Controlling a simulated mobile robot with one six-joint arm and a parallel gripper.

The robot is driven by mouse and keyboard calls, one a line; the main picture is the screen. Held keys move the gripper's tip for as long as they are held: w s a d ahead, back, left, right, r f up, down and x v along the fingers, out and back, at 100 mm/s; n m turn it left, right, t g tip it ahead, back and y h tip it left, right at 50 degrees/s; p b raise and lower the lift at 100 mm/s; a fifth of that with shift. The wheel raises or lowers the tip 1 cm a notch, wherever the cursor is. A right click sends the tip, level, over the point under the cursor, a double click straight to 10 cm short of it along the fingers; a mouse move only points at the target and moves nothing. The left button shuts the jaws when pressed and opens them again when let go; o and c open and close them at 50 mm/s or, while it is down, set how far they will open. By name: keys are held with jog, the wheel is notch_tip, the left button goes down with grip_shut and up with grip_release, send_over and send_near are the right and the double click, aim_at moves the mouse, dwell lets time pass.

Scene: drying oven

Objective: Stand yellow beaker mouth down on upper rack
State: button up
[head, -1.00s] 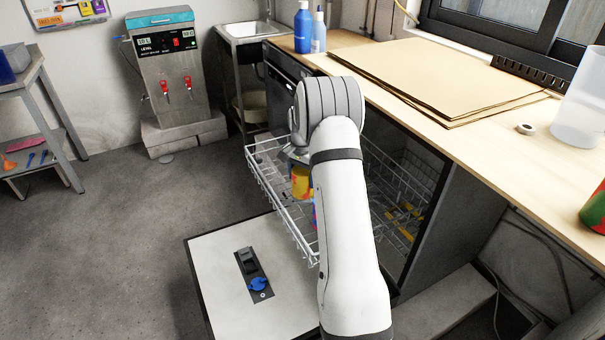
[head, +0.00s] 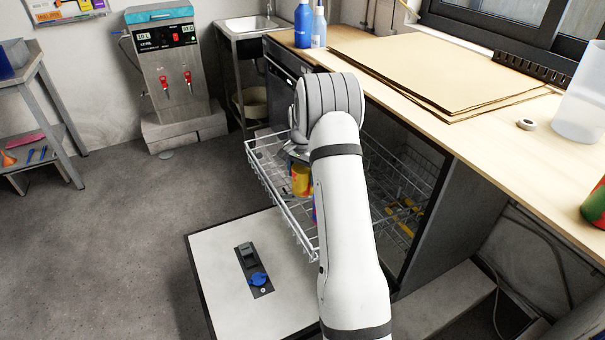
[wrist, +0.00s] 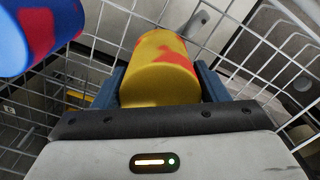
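The yellow beaker (head: 302,181), with red-orange patches, is at the pulled-out upper rack (head: 279,203), partly hidden behind my arm. In the wrist view the yellow beaker (wrist: 158,68) sits between the two blue-grey fingers of my gripper (wrist: 160,88), which lie against its sides. Its smooth closed end faces the wrist camera, and its mouth is out of sight. White rack wires show around and beyond it. I cannot tell whether its rim touches the rack. In the head view my gripper is mostly hidden by my arm.
A blue beaker with red patches (wrist: 38,35) stands close by on the left in the wrist view. The open door (head: 230,278) lies below the rack. The wooden counter (head: 480,130) runs along the right, above the cabinet.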

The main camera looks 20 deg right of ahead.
jog(key=o, duration=0.4)
notch_tip(320, 180, up, 8)
jog(key=shift+f+p, duration=0.1)
jog(key=shift+p, duration=0.5)
jog(key=s+a+r+n+p, duration=0.25)
jog(key=s+a+r, duration=0.2)
jog(key=r, duration=0.25)
jog(key=s+a+r+n+t+p, duration=0.1)
jog(key=s+a+r+n+p, duration=0.2)
jog(key=s+r, duration=0.35)
jog(key=s+a+r+n+p, duration=0.1)
jog(key=s+a+r+p, duration=0.2)
jog(key=s+a+r, duration=0.35)
jog(key=s+a+r+n+p, duration=0.1)
jog(key=s+r, duration=0.1)
jog(key=s, duration=0.4)
jog(key=s+a+r+n+t+p, duration=0.1)
jog(key=s+a+r+n+p, duration=0.1)
jog(key=s, duration=0.3)
jog(key=s+a+r+n+p, duration=0.2)
jog(key=s, duration=0.4)
jog(key=shift+s+r+t, duration=0.25)
jog(key=shift+s+t, duration=0.05)
jog(key=shift+s, duration=0.05)
